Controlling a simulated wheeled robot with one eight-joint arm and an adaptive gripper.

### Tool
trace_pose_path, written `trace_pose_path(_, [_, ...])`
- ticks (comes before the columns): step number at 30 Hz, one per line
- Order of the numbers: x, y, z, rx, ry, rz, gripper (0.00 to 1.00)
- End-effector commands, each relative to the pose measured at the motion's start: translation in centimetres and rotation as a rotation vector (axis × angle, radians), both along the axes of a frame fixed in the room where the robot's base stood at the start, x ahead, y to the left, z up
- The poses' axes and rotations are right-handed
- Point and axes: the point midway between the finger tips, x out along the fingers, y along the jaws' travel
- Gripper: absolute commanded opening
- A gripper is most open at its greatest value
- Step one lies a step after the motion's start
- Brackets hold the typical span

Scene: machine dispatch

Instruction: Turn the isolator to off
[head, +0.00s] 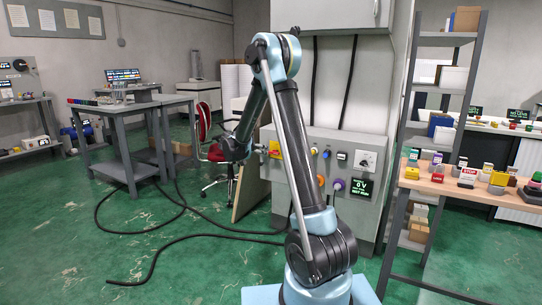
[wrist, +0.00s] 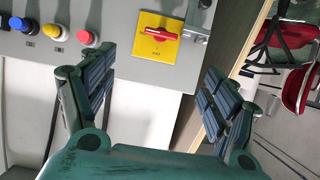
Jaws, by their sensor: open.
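The isolator is a yellow plate with a red handle (wrist: 160,34) on the grey control panel, at the top middle of the wrist view. The handle lies roughly crosswise in that picture. In the head view the isolator's yellow plate (head: 274,149) shows small at the panel's left end, beside my arm. My gripper (wrist: 158,76) is open and empty, its two fingers spread wide below the isolator in the wrist view, apart from it. In the head view my gripper (head: 236,149) is at the left of the panel, small and dark.
Blue, yellow and red buttons (wrist: 88,38) sit beside the isolator on the panel. A padlock-like metal part (wrist: 196,35) is close to the handle. A red chair (head: 217,153) stands behind my gripper. A black cable (head: 190,238) lies on the green floor. A shelf (head: 440,175) stands at right.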

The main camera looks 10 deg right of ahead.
Motion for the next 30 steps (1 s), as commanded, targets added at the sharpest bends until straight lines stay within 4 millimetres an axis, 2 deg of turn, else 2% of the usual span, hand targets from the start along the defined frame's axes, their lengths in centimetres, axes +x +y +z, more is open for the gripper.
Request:
trace_pose_path(8, [2.0,-1.2,-1.1,0.001,-0.007,-0.002,0.8])
trace_pose_path(30, [11.4,-8.1,-5.8,0.0,-0.006,-0.002,0.8])
